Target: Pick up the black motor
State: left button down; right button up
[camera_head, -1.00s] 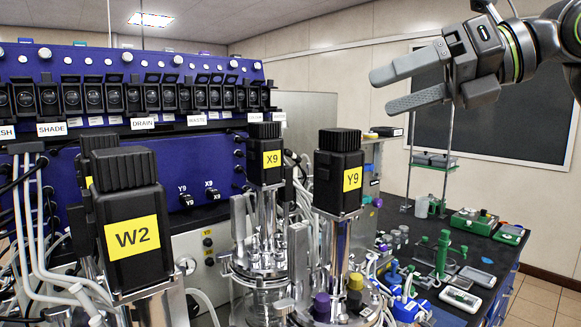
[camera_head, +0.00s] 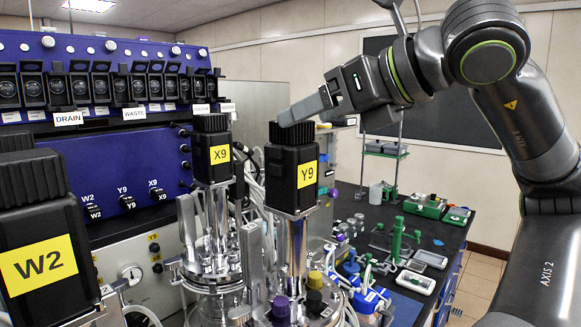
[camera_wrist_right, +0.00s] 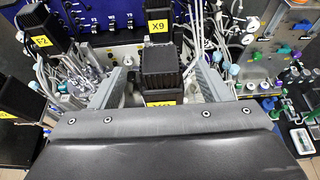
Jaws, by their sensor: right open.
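Several black motors with ribbed caps and yellow labels stand upright. The Y9 motor (camera_head: 292,172) sits on a metal shaft in the middle of the head view. The X9 motor (camera_head: 212,150) is behind it to the left, and the W2 motor (camera_head: 40,240) is large at the left edge. My right gripper (camera_head: 298,112) is open at the top of the Y9 motor. In the right wrist view the Y9 motor (camera_wrist_right: 162,66) stands between the spread fingers, its label mostly hidden by the gripper body. Contact cannot be told. My left gripper is not in view.
Tubes and steel vessel tops crowd the space below the motors. A blue panel (camera_head: 110,160) with a row of black units stands behind at left. A black bench (camera_head: 385,195) with green tools and small devices lies to the right.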

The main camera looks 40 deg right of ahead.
aim_at(283, 130)
jog(key=shift+x, duration=1.4)
jog(key=p+x, duration=0.1)
jog(key=x, duration=0.2)
jog(key=shift+w+f, duration=0.15)
jog(key=shift+w, duration=0.1)
jog(key=shift+w+f+p, duration=0.25)
jog(key=shift+w+p, duration=0.05)
jog(key=shift+w, duration=0.05)
jog(key=shift+s, duration=0.15)
jog(key=shift+c, duration=1.3)
grip_shut()
jog(key=shift+r, duration=0.15)
